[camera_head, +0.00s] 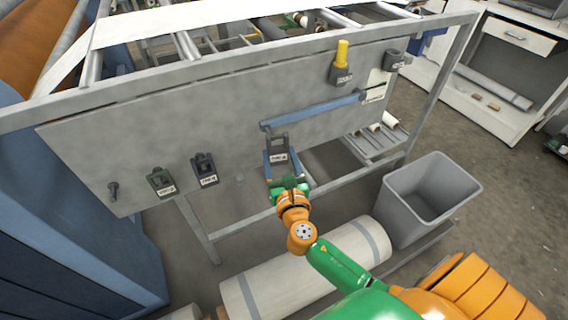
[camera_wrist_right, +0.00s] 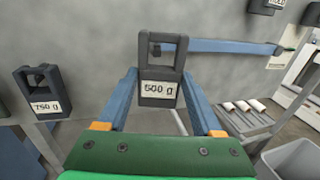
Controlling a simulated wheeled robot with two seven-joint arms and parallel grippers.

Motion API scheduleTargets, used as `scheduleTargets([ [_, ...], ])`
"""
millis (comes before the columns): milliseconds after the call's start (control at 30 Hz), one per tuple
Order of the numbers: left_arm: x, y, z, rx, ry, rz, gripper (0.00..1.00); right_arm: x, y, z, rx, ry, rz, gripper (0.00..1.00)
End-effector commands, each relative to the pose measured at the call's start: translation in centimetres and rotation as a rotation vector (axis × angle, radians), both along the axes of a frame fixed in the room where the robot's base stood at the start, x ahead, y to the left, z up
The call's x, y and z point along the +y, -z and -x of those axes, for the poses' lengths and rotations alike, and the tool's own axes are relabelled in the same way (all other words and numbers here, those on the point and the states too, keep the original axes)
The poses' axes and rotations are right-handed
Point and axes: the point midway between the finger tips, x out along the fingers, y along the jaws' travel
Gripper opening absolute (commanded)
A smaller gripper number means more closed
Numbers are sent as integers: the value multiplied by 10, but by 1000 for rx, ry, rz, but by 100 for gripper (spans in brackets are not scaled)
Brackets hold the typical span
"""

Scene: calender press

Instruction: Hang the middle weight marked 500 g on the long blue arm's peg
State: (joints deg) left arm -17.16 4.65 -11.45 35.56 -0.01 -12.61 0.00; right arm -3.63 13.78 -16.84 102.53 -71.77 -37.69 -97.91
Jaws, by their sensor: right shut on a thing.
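The dark weight marked 500 g (camera_wrist_right: 160,89) is upright between the blue fingers of my right gripper (camera_head: 280,160), which is shut on it; the weight also shows in the head view (camera_head: 277,144). The long blue arm (camera_head: 315,109) lies across the grey panel, rising to the right. In the right wrist view, the dark peg at the left end of the blue arm (camera_wrist_right: 225,46) shows behind the weight's handle opening. I cannot tell whether the peg passes through the handle. My left gripper is not in view.
A block with a yellow top (camera_head: 342,56) is at upper right.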

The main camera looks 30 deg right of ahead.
Motion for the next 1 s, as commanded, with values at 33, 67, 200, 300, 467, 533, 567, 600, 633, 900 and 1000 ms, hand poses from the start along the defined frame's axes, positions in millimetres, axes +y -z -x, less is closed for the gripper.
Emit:
scheduleTargets([
  [33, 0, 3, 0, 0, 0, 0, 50, 0, 0, -4, -4, 0, -1, 0],
  [67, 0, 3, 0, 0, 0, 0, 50, 0, 0, -7, -5, 0, -2, 0],
  [200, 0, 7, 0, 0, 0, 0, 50, -1, 2, -18, -4, 0, 0, 0],
  [300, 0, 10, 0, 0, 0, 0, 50, -2, 2, -26, -3, 0, 0, 0],
  [467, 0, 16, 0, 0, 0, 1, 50, -2, 6, -36, -3, 0, 0, 0],
  [533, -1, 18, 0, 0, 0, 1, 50, -2, 8, -40, -3, 0, 0, 0],
  [567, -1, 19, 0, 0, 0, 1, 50, -2, 9, -41, -2, 0, 0, 0],
  [600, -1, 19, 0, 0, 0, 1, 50, -2, 9, -42, -3, 0, 0, 0],
  [633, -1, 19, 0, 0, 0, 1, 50, -2, 9, -43, -3, -1, 0, 0],
  [900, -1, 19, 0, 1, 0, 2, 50, -2, 10, -44, -3, -1, 1, 0],
  [1000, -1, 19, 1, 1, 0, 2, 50, -2, 10, -44, -3, -1, 1, 0],
])
